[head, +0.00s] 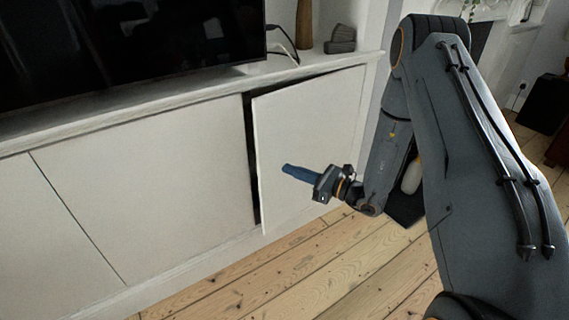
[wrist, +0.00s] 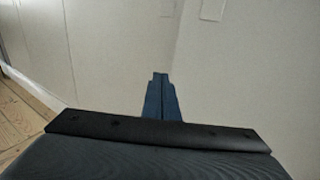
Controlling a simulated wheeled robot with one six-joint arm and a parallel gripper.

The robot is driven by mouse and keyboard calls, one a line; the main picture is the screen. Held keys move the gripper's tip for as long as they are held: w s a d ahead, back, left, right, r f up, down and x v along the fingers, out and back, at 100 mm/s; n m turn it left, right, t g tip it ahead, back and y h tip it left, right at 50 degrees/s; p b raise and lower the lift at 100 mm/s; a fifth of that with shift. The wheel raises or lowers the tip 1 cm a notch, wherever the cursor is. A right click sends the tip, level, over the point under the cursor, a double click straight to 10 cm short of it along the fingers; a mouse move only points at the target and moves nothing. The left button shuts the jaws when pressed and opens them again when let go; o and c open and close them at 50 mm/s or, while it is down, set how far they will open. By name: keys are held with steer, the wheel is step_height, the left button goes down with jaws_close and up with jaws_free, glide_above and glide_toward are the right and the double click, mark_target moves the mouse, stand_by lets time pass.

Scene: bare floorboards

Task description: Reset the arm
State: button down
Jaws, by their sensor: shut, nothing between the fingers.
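My gripper (head: 287,170) is at the end of my arm, in front of a white cabinet door (head: 310,130). The door stands slightly ajar, with a dark gap along its left edge. The blue fingers are shut together with nothing between them. In the wrist view, the gripper (wrist: 160,78) points toward a pale cabinet surface (wrist: 110,60). I cannot tell whether the fingertips touch the door.
A long white cabinet (head: 140,180) runs along the wall, its other doors shut. A large dark television (head: 130,45), a brown vase (head: 304,25) and a small grey object (head: 341,40) stand on top. Bare floorboards (head: 310,270) lie in front. A dark box (head: 540,104) stands at the far right.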

steer(key=s+a+r+n+g+h+p, duration=0.25)
steer(key=s+r+n+g, duration=0.35)
steer(key=s, duration=0.5)
steer(key=s+a+r+n+g+h+p, duration=0.1)
steer(key=s+a+r+n+g+p, duration=0.15)
steer(key=s+r+n+g, duration=0.65)
steer(key=s+d+r+n+t+h+p, duration=0.2)
steer(key=s+d+r+n+h+p, duration=0.1)
steer(key=d, duration=0.5)
steer(key=s+d+r+n+t+h+p, duration=0.3)
steer(key=s+d+r+n+h, duration=0.2)
steer(key=s+d+h, duration=0.3)
steer(key=shift+s+d+r+n+p, duration=0.15)
steer(key=shift+s+d+n+p, duration=0.2)
steer(key=shift+s+n, duration=0.5)
steer(key=shift+a+h, duration=0.15)
steer(key=shift+h, duration=0.1)
